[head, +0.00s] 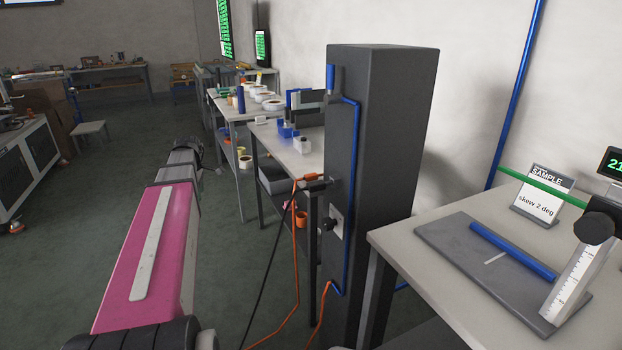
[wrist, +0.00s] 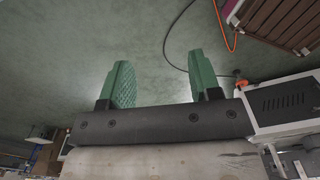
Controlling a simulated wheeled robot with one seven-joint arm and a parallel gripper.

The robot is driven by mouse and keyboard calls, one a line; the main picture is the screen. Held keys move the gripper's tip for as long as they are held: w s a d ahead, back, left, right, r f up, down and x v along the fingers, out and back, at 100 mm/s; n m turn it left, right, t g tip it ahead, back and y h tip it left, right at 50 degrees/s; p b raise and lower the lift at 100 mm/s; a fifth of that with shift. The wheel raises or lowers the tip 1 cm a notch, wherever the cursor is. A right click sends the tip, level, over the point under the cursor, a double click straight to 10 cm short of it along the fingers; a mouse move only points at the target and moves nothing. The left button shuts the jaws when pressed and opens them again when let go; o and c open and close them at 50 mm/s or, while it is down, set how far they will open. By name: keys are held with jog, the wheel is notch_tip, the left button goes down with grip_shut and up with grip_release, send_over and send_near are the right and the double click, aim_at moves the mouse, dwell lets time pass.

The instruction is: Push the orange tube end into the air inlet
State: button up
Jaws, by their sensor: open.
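An orange tube (head: 297,250) hangs in the head view beside the dark column, running from a small dark fitting (head: 318,184) on the column's left side down to the floor. Another orange length (head: 321,318) shows lower, near the column's foot. I cannot tell which part is the loose tube end or which fitting is the air inlet. In the wrist view, my gripper (wrist: 158,82) has two green ridged fingers, spread wide and empty, over grey floor. An orange tube piece (wrist: 223,30) shows upper right, apart from the fingers.
The dark column (head: 382,150) carries a blue pipe (head: 352,200) and a black knob (head: 330,224). A bench (head: 390,240) with a grey plate and blue bar stands right. Other benches (head: 290,145) stand behind. The floor (head: 240,260) left of the column is mostly clear.

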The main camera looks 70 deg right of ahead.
jog(key=s+d+r+n, duration=0.1)
jog(key=s+d+r, duration=0.3)
jog(key=s+d, duration=0.45)
jog(key=s+d+r, duration=0.4)
jog(key=s+d, duration=0.1)
jog(key=s, duration=0.6)
notch_tip(320, 180, up, 7)
jog(key=n, duration=0.2)
send_over(312, 174)
jog(key=shift+a+f, duration=0.1)
jog(key=shift+f, duration=5.35)
jog(key=c, duration=1)
